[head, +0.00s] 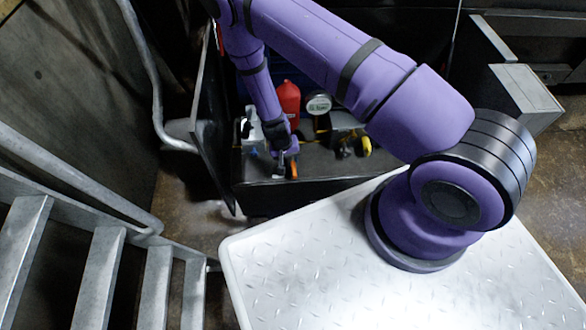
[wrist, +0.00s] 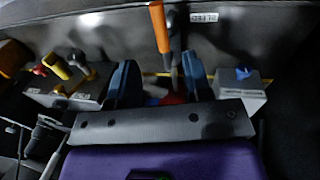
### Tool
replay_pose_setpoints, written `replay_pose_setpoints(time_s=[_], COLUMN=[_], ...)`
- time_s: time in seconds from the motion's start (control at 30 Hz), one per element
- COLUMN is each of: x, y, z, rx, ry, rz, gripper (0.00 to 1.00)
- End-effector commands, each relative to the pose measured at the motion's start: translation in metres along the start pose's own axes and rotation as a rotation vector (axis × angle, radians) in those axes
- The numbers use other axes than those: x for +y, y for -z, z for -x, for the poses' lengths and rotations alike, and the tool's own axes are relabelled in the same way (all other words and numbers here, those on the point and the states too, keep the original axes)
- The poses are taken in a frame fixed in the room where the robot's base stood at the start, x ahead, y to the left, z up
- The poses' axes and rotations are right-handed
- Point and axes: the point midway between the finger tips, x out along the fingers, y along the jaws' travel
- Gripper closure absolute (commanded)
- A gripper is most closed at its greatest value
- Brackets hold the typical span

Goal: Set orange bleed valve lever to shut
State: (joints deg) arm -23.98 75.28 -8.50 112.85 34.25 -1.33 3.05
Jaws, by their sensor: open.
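The bleed valve lever has an orange grip (wrist: 159,27) on a grey metal stem, in front of a dark panel with a BLEED label (wrist: 203,18). In the head view, the orange grip (head: 294,169) shows at the front edge of the dark cabinet. My gripper (wrist: 160,70) is open, with its two dark blue fingers apart. The stem shows in the gap between the fingers, nearer the right one, and the grip lies beyond the fingertips. I cannot tell whether a finger touches it. In the head view, my gripper (head: 286,155) is just beside the grip, and my wrist hides part of the area.
A red canister (head: 288,101) and a round gauge (head: 318,104) stand behind the gripper. A grey box with a blue knob (wrist: 243,73) is at right in the wrist view; yellow and red handles (wrist: 57,66) are at left. An open cabinet door (head: 212,130) stands left.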

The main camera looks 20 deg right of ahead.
Motion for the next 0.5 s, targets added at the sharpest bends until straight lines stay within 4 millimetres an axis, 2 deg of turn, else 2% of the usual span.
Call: replay_pose_setpoints(time_s=[0.1, 0.3, 0.5], x=[0.001, 0.000, 0.000], y=[-0.001, -0.001, 0.000], z=[-0.023, -0.055, -0.077], rx=[-0.002, -0.002, -0.001], ry=[-0.001, 0.000, 0.000], rz=[-0.002, -0.002, -0.002], gripper=[0.55, 0.55, 0.55])
